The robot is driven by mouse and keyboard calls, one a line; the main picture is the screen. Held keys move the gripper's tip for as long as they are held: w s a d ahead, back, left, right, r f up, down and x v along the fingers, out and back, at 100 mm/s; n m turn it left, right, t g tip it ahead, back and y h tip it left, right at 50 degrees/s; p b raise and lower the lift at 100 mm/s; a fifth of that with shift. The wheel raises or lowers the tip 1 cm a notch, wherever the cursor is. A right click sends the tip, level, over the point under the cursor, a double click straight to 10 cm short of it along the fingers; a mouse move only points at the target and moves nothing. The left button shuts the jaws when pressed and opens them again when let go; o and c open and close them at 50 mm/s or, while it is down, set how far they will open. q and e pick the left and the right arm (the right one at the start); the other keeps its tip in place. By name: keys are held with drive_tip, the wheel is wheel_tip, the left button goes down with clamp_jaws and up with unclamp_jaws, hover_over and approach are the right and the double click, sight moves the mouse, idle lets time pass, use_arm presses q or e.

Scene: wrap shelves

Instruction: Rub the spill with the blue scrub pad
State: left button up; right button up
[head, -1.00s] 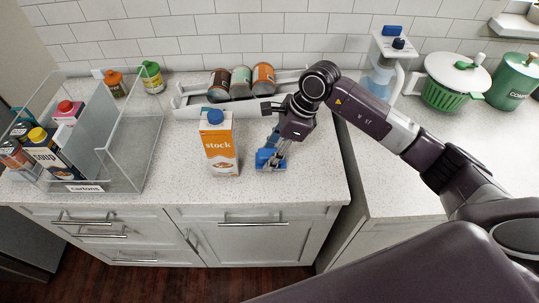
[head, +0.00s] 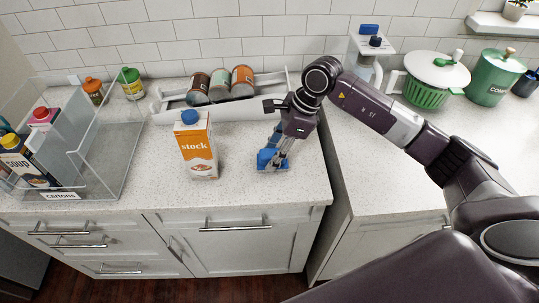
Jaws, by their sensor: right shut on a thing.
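The blue scrub pad (head: 267,160) is at the lower end of my right gripper (head: 276,153), on or just above the speckled counter, to the right of the orange stock carton. My right gripper points down and is shut on the pad. I cannot make out the spill; the pad and gripper may cover it. My left gripper is not in view.
The stock carton (head: 197,146) stands upright close left of the pad. A white rack (head: 171,112) with several cans lies behind. A clear bin (head: 112,180) of cartons is at left. A gap (head: 322,180) splits the counters. Counter space in front is clear.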

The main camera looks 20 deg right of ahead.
drive_tip(key=p+v, duration=0.1)
drive_tip(key=v, duration=0.2)
drive_tip(key=shift+d+f, duration=0.1)
drive_tip(key=shift+d, duration=0.1)
drive_tip(key=shift+w+a+r+p, duration=0.1)
drive_tip(key=shift+a+r+p, duration=0.15)
drive_tip(key=shift+r, duration=0.35)
drive_tip(key=shift+a+r+p, duration=0.25)
drive_tip(key=shift+r, duration=0.3)
drive_tip(key=shift+d+r, duration=0.1)
drive_tip(key=shift+r, duration=0.25)
drive_tip(key=shift+p+v, duration=0.5)
drive_tip(key=shift+v, duration=0.25)
drive_tip(key=shift+a+r, duration=0.3)
drive_tip(key=shift+r, duration=0.3)
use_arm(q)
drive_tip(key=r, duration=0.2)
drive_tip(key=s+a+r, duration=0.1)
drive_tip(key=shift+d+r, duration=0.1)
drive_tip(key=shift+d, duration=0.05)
